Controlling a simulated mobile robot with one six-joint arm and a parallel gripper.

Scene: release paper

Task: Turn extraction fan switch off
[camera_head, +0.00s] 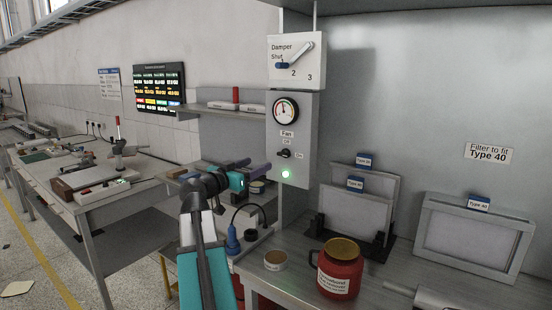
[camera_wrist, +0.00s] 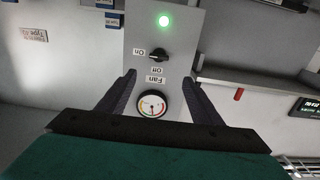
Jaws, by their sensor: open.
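The fan switch (camera_head: 284,153) is a small black knob on the grey control panel (camera_head: 308,170), with "Off" above it and "On" to its right. It also shows upside down in the wrist view (camera_wrist: 158,57), where its handle appears to lie sideways towards "On". The green lamp (camera_head: 286,174) below it is lit, and it glows in the wrist view too (camera_wrist: 164,20). My gripper (camera_head: 262,170) is open and empty, left of the panel and apart from the switch. In the wrist view its two dark fingers (camera_wrist: 159,82) point at the panel, with the switch between and beyond them.
A round gauge (camera_head: 285,110) and damper lever (camera_head: 294,55) are above the switch. A shelf (camera_head: 225,109) is left of the panel.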

